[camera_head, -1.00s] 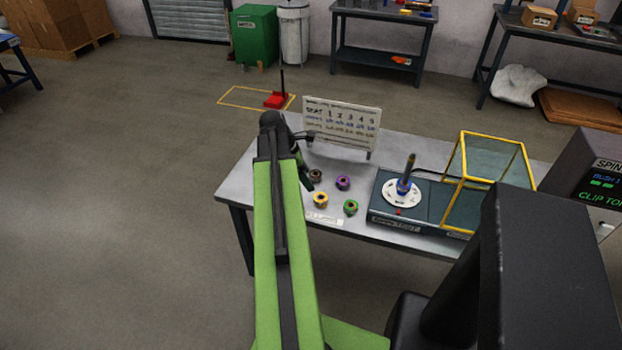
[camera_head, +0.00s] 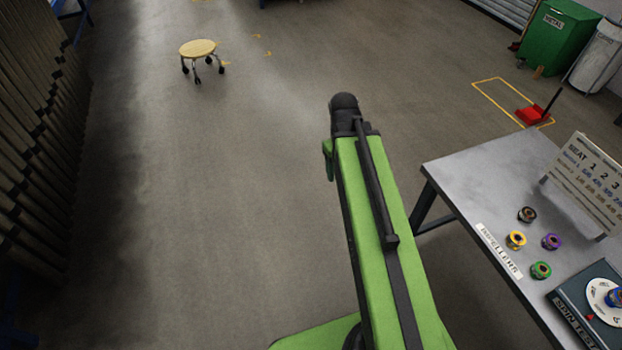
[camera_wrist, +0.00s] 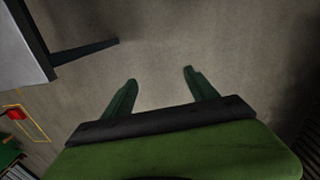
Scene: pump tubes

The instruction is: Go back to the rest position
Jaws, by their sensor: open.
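My gripper (camera_wrist: 160,82) shows in the wrist view with its two green fingers apart and nothing between them. Bare floor lies beyond the fingertips. In the head view my green arm reaches out over open floor, left of the grey table (camera_head: 500,160), and the arm hides most of the gripper. The table's corner (camera_wrist: 20,50) shows at the upper left of the wrist view, apart from the fingers.
A stool (camera_head: 198,48) stands far left. Floor between is clear.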

